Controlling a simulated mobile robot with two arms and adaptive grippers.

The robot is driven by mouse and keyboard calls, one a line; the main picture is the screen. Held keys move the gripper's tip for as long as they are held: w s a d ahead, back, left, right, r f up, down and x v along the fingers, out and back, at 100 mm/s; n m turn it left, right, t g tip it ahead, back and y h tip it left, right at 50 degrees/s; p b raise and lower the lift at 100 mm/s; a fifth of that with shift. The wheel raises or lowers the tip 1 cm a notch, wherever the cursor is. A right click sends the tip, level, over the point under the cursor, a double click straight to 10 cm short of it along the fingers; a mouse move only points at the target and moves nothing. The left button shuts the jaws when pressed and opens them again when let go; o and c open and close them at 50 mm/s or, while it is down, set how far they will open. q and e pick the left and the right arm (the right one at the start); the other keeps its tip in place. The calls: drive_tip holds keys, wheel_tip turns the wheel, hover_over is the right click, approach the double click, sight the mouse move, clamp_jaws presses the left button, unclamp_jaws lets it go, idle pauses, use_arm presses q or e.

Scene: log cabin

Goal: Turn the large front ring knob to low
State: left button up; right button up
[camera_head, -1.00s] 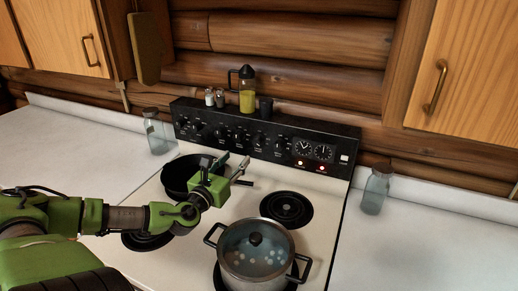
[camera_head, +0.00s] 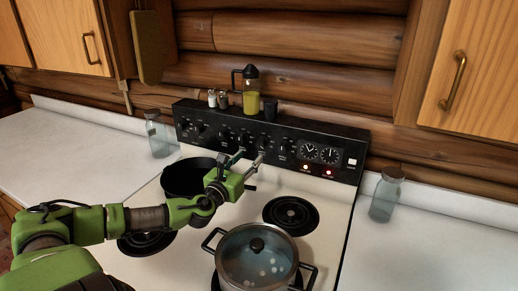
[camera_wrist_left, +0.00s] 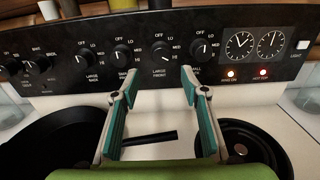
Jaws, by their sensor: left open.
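The stove's black control panel (camera_head: 310,175) carries a row of round black knobs. The large front knob (camera_wrist_left: 160,51) is above its "LARGE FRONT" label in the left wrist view. Its white mark appears to point to the lower right, toward HI. It also shows in the head view (camera_head: 266,142). My left gripper (camera_wrist_left: 159,84) is open and empty, with its two teal-padded fingers pointing at the panel. In the wrist view the fingertips lie below the knob, one to each side; they appear short of it. My left gripper also shows in the head view (camera_head: 250,155). My right gripper is not in view.
A lidded pot (camera_head: 258,262) stands on the front right burner. The back right burner (camera_head: 291,214) is bare. An oil bottle (camera_head: 251,95) and shakers stand on the panel top.

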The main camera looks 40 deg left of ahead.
sight(260, 146)
use_arm(q)
drive_tip(key=shift+p+x, duration=0.7)
drive_tip(key=shift+x, duration=3.8)
drive_tip(key=shift+d, duration=0.15)
drive_tip(key=shift+c, duration=0.4)
drive_tip(key=c, duration=1)
